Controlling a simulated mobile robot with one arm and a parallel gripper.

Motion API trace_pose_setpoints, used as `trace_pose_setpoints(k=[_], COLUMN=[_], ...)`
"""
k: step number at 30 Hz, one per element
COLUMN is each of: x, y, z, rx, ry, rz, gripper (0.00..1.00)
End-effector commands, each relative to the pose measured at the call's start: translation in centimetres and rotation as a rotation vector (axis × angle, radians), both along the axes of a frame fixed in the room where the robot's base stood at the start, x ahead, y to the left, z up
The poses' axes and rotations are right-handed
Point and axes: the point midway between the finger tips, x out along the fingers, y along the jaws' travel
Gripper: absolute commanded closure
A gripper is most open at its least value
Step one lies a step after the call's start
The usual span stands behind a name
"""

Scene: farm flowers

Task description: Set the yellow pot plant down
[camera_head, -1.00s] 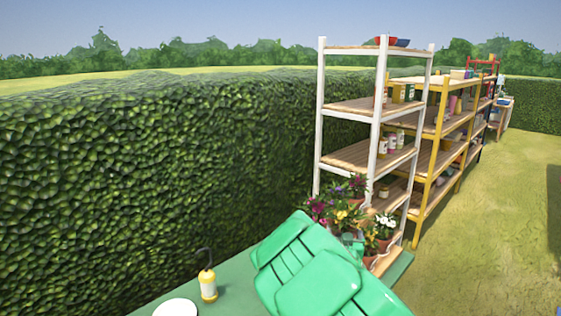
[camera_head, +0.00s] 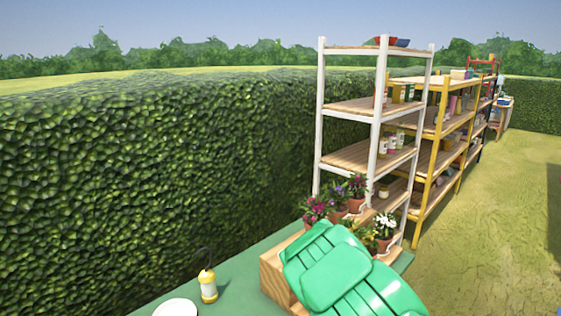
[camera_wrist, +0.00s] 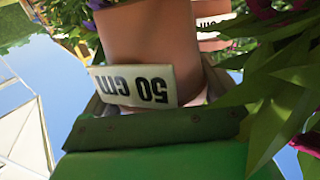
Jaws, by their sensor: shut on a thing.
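A terracotta pot (camera_wrist: 150,38) fills the upper middle of the wrist view, with a white "50 cm" label (camera_wrist: 132,86) reading upside down in front of it. My gripper (camera_wrist: 155,105) is shut on this pot, with grey fingers at either side of it. Its flowers are mostly out of frame, so I cannot confirm their colour. In the head view my green arm hides my gripper and the held pot. Whether the pot touches a surface below is not visible.
A wooden stepped stand (camera_head: 274,277) sits on the green table (camera_head: 238,290). Potted plants with red (camera_head: 314,208), purple (camera_head: 357,190) and white flowers (camera_head: 385,228) crowd around my arm. A yellow lantern (camera_head: 208,288) and white plate (camera_head: 176,308) stand left. A white shelf (camera_head: 374,140) rises behind.

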Motion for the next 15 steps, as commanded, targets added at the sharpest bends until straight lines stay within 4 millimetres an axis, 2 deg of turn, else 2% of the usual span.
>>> trace_pose_setpoints(k=[8,11,15], x=[0.0,0.0,0.0], y=[0.0,0.0,0.0], z=[0.2,0.8,2.6], rx=[0.001,0.001,0.000], ry=[-0.001,-0.003,-0.005], rz=[0.000,-0.001,-0.001], gripper=[0.57,0.57,0.57])
